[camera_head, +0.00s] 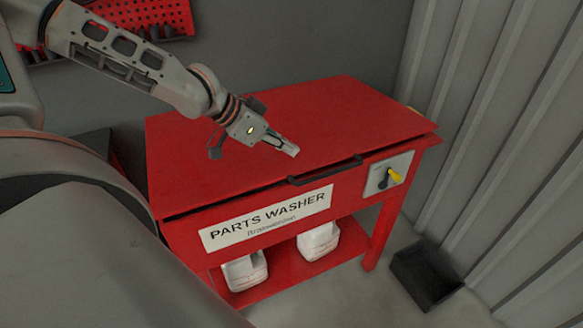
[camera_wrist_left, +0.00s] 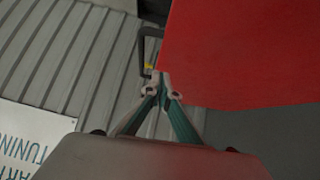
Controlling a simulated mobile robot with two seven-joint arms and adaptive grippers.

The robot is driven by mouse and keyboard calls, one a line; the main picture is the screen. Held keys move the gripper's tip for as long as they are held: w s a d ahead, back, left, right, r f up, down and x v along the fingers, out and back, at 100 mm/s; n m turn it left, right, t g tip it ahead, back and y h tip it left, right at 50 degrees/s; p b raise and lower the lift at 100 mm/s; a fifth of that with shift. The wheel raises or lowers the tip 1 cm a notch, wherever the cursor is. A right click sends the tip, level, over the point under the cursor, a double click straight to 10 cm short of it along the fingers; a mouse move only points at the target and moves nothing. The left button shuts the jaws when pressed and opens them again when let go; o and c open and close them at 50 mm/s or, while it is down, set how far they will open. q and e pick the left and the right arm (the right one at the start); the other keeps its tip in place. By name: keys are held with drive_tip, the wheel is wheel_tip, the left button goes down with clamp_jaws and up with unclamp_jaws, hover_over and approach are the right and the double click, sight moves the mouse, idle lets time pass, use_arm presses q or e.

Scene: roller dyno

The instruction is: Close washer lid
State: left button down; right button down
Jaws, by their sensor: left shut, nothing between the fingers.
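The red parts washer has its flat red lid (camera_head: 250,125) lying down over the body, with a thin dark gap along the front edge. A black bar handle (camera_head: 326,171) sits at the lid's front edge. My left gripper (camera_head: 293,151) is shut and empty, just above the lid near the handle; I cannot tell if it touches the lid. In the left wrist view the shut fingertips (camera_wrist_left: 162,88) show beside the red lid (camera_wrist_left: 240,50), with the dark handle (camera_wrist_left: 148,45) beyond them. My right gripper is not in view.
A panel with a yellow knob (camera_head: 395,176) is at the washer's front right. White jugs (camera_head: 318,241) stand on the lower shelf. A black bin (camera_head: 426,277) is on the floor by the corrugated wall (camera_head: 490,130). A red tool board (camera_head: 145,15) hangs at the back left.

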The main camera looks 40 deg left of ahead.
sight(302, 168)
use_arm(q)
drive_tip(key=f, duration=0.2)
drive_tip(key=f+b, duration=0.1)
drive_tip(key=shift+w+d+f, duration=0.3)
drive_tip(key=shift+f, duration=0.55)
